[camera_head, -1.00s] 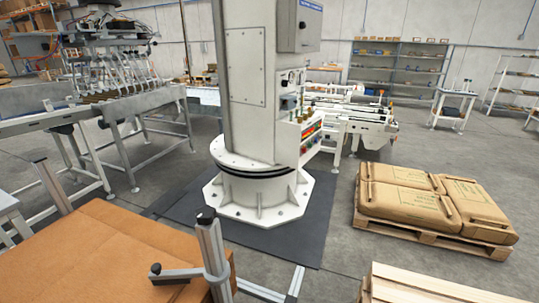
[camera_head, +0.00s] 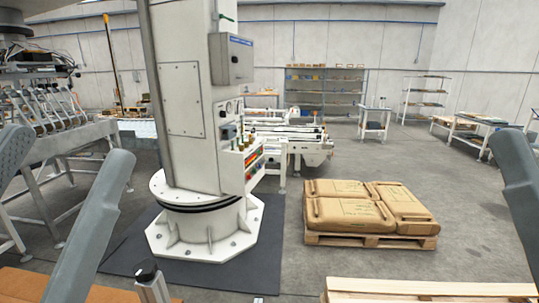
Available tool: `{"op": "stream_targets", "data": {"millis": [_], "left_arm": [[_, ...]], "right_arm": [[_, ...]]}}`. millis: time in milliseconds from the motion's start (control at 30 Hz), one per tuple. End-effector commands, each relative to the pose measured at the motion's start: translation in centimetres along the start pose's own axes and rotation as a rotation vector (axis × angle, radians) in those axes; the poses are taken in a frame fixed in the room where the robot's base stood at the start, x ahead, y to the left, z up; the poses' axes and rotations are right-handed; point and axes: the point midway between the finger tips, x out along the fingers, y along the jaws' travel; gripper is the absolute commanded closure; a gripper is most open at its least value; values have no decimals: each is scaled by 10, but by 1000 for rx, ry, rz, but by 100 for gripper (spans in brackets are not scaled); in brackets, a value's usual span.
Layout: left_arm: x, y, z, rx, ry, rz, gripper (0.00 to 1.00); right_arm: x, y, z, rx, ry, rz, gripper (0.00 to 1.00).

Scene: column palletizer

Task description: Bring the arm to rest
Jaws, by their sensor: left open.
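My left gripper (camera_head: 68,147) shows at the lower left as two grey, rounded fingers spread well apart. It is open, and nothing shows between the fingers. A grey part of my right arm or gripper (camera_head: 520,190) comes in at the right edge; its jaws cannot be made out. The white palletizer column (camera_head: 185,100) stands on a round flanged base behind the left gripper, on a dark floor mat (camera_head: 262,255). I see no contact between my grippers and anything.
Brown sacks (camera_head: 350,213) lie on a wooden pallet (camera_head: 370,241) right of the column. Light wooden boards (camera_head: 430,288) lie at the bottom right. A conveyor (camera_head: 65,140) with a tined head (camera_head: 45,105) stands at the left. The grey floor between the sacks and right edge is clear.

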Motion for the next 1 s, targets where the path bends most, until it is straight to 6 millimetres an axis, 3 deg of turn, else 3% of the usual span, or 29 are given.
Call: {"op": "stream_targets", "data": {"millis": [33,100,167,367,800,1000], "left_arm": [[-1,-21,-8,-27,17,-86,14],[-4,-37,-5,-151,19,-156,14],[26,-44,-34,-154,19,-149,14],[82,-61,-86,-150,16,-148,14],[230,-105,-225,-149,14,-147,14],[265,-115,-258,-149,13,-147,14]], "right_arm": [[-1,0,1,0,0,0,50],[-1,0,1,0,0,0,50],[31,0,-27,0,-3,0,50],[89,0,-82,0,1,0,50],[242,1,-223,0,0,0,50],[279,1,-257,0,0,0,50]]}}
